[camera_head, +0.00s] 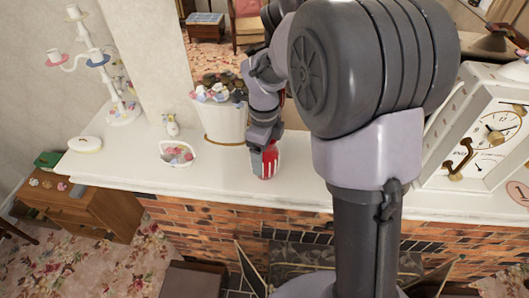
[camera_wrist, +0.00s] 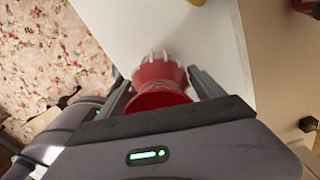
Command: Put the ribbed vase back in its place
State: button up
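The ribbed vase (camera_head: 266,164), red with white ribs, is upright at the white mantel shelf (camera_head: 225,183), near its front edge. I cannot tell whether its base touches the shelf. My gripper (camera_head: 263,143) is over it, pointing down, and hides its upper part. In the wrist view the vase (camera_wrist: 160,97) lies between the two fingers of my gripper (camera_wrist: 160,75), its flared red rim towards the palm. The fingers are apart, close to its sides. Whether they press on it cannot be made out.
A white planter with flowers (camera_head: 221,122) stands just left of my gripper. Further left are a small basket (camera_head: 179,154), a little figurine vase (camera_head: 172,126), a white round box (camera_head: 85,144) and a candelabra (camera_head: 95,60). A large tilted clock (camera_head: 485,140) is on the right.

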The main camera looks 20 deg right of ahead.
jog(key=shift+o, duration=1.1)
jog(key=shift+r, duration=0.1)
jog(key=shift+r+p, duration=0.3)
jog(key=shift+p, duration=0.15)
notch_tip(320, 180, up, 11)
jog(key=shift+s+r, duration=0.1)
jog(key=shift+r, duration=0.05)
jog(key=s+r+n, duration=0.3)
jog(key=shift+a+t, duration=0.35)
jog(key=shift+t, duration=0.05)
jog(key=s+a+n+t+y, duration=0.2)
jog(key=s+a+n+t, duration=0.1)
jog(key=s+n, duration=1.5)
jog(key=shift+t, duration=0.9)
